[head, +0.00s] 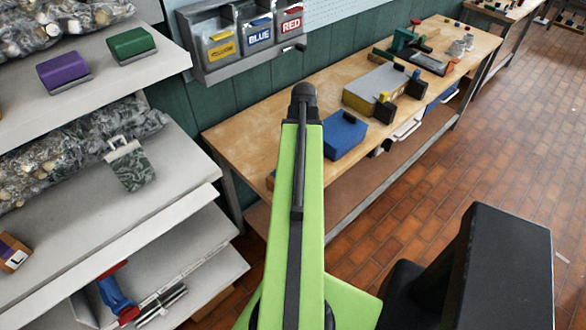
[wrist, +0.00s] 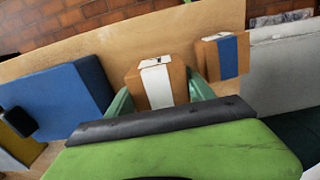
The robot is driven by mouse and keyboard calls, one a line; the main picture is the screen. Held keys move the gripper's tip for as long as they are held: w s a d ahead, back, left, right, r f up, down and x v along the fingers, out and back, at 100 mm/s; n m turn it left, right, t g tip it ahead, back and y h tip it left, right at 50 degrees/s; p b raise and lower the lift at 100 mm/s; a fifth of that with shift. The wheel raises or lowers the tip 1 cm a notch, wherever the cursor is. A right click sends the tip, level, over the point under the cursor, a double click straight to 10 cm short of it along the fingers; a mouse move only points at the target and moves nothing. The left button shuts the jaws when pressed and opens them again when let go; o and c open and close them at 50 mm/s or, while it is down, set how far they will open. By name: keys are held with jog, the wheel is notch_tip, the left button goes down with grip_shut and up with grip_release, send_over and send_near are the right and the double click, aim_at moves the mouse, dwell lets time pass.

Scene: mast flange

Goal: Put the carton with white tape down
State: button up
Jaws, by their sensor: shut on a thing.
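The carton with white tape (wrist: 157,84) is a small brown box with a white strip down its middle. In the wrist view it sits between the two green fingers of my gripper (wrist: 160,92), which is shut on it. The wooden workbench (wrist: 110,55) lies around and beyond it. I cannot tell whether the carton touches the bench top or hangs just above it. In the head view my green arm reaches over the bench (head: 235,130) and hides the gripper and this carton.
A carton with blue tape (wrist: 205,55) stands close on the right, beside a grey block (wrist: 285,75). A large blue box (wrist: 55,100) is close on the left; a blue box (head: 345,138) also shows in the head view. Bare wood shows behind the held carton.

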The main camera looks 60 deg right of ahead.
jog(key=w, duration=0.1)
jog(key=w+f, duration=0.1)
jog(key=shift+w+f+b, duration=0.25)
jog(key=shift+w+b, duration=0.05)
notch_tip(320, 180, down, 4)
jog(key=b, duration=0.4)
jog(key=shift+f, duration=0.2)
jog(key=shift+r, duration=0.25)
jog(key=shift+f, duration=0.1)
jog(key=o, duration=1.2)
jog(key=shift+f, duration=0.15)
jog(key=o, duration=0.4)
jog(key=shift+r, duration=0.2)
